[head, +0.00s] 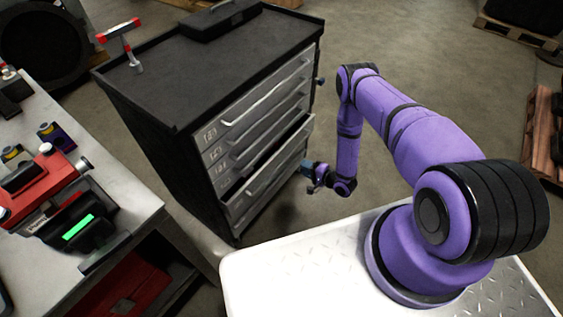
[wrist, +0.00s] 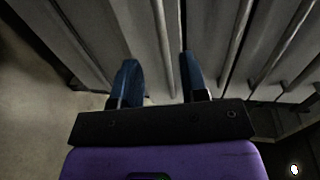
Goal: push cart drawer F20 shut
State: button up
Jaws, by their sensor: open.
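The tool cart (head: 180,110) is a dark cabinet with several grey drawer fronts. One lower drawer (head: 266,172) stands partly out, with a dark gap above its front; its label is too small to read, so I cannot confirm that it is F20. My gripper (head: 307,168) is at the right part of this drawer's front, close to it. In the wrist view my gripper's blue fingers (wrist: 158,62) are apart and empty-looking, pointing at grey drawer fronts. A long handle bar (wrist: 163,50) shows between the fingers. I cannot tell whether the fingers touch the drawer.
A workbench (head: 125,185) with a red and black device (head: 40,190) stands at the left. A red-tipped tool (head: 120,35) and a black case (head: 220,18) are on the cart top. Wooden pallets (head: 540,140) are at the far right. The floor behind my arm is clear.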

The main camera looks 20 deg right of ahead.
aim_at(286, 158)
jog(key=x, duration=1)
jog(key=shift+w+a+f, duration=0.1)
jog(key=shift+w+a, duration=0.15)
grip_shut()
